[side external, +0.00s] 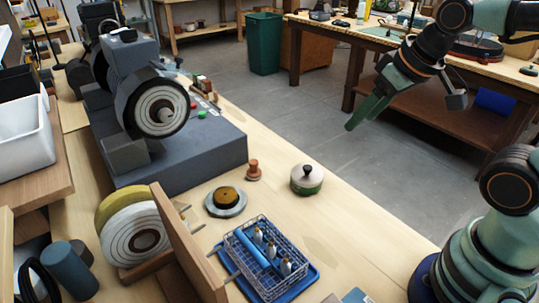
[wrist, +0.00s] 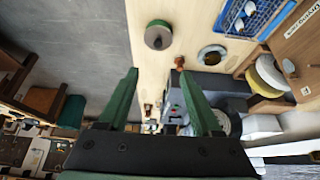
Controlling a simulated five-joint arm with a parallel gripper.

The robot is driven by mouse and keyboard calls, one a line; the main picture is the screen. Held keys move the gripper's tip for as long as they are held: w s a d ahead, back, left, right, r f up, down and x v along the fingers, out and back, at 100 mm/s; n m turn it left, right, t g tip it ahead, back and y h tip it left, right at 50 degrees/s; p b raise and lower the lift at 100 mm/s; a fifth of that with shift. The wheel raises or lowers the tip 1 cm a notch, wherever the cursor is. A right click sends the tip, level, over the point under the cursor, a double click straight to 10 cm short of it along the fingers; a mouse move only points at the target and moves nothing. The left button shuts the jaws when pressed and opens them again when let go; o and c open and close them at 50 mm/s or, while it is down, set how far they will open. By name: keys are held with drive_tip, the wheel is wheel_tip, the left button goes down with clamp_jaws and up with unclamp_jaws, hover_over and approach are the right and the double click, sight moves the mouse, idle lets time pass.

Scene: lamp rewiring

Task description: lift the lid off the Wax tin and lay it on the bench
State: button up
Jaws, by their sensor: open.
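The Wax tin (side external: 309,190) is a small round green tin standing on the wooden bench (side external: 345,225). Its pale metal lid (side external: 298,181) with a black knob sits on top of it. In the wrist view the lid (wrist: 152,42) shows from above near the top, with a green edge of the tin (wrist: 158,23) beside it. My gripper (side external: 362,112) is up in the air, beyond the bench edge and well away from the tin. In the wrist view my gripper (wrist: 159,74) shows two green fingers spread wide with nothing between them.
A reddish-brown knob-shaped piece (side external: 253,170) and a metal dish with an amber disc (side external: 226,203) stand left of the tin. A blue tray (side external: 312,276) with a wire basket of bottles is in front. A large grey grinder (side external: 185,150) stands behind left. The bench right of the tin is clear.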

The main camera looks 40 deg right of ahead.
drive_tip(key=n, duration=0.1)
drive_tip(key=n+g, duration=0.6)
drive_tip(key=n, duration=0.7)
hover_over(309, 167)
wheel_tip(309, 167, down, 9)
wheel_tip(309, 167, down, 11)
drive_tip(key=shift+f, duration=0.1)
clamp_jaws()
